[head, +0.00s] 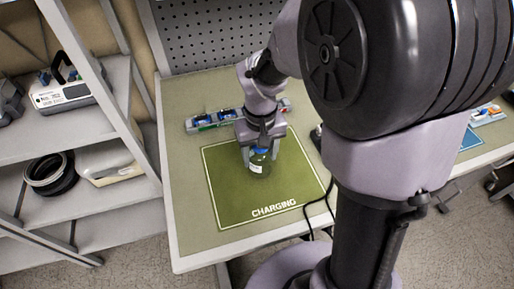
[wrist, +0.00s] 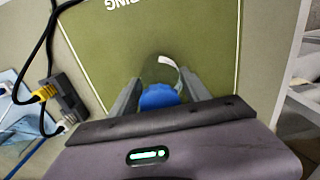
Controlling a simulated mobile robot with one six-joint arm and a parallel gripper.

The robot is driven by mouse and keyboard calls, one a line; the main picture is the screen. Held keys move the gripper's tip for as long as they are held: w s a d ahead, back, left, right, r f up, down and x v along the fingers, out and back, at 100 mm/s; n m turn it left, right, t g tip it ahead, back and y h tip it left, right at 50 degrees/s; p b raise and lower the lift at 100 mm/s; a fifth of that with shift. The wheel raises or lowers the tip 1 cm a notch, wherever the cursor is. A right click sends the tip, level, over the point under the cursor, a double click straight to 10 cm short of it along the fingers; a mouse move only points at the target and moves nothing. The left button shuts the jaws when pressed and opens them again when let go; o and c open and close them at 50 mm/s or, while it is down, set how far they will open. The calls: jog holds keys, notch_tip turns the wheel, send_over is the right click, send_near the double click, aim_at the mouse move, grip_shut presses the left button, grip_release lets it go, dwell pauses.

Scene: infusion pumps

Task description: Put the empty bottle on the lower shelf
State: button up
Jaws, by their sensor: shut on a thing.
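A clear bottle (head: 260,166) with a blue cap and a pale label is on or just above the green charging mat (head: 225,200); I cannot tell whether it touches the mat. My gripper (head: 259,154) points down and is shut on the bottle near its top. In the wrist view the blue cap (wrist: 159,97) sits between the two fingers (wrist: 157,100). The grey shelf unit stands at the left, with an upper shelf (head: 30,125) and a lower shelf (head: 110,205) in view.
The lower shelf holds a black coil (head: 48,174) and a beige case (head: 108,162). A white device (head: 62,93) stands on the upper shelf. A tray with blue items (head: 212,120) lies behind the mat. A black cable and plug (wrist: 68,98) lie beside the mat. A shelf post stands near the table's left edge.

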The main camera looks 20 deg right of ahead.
jog(key=shift+r, duration=0.15)
jog(key=o, duration=1.3)
jog(key=shift+o, duration=0.2)
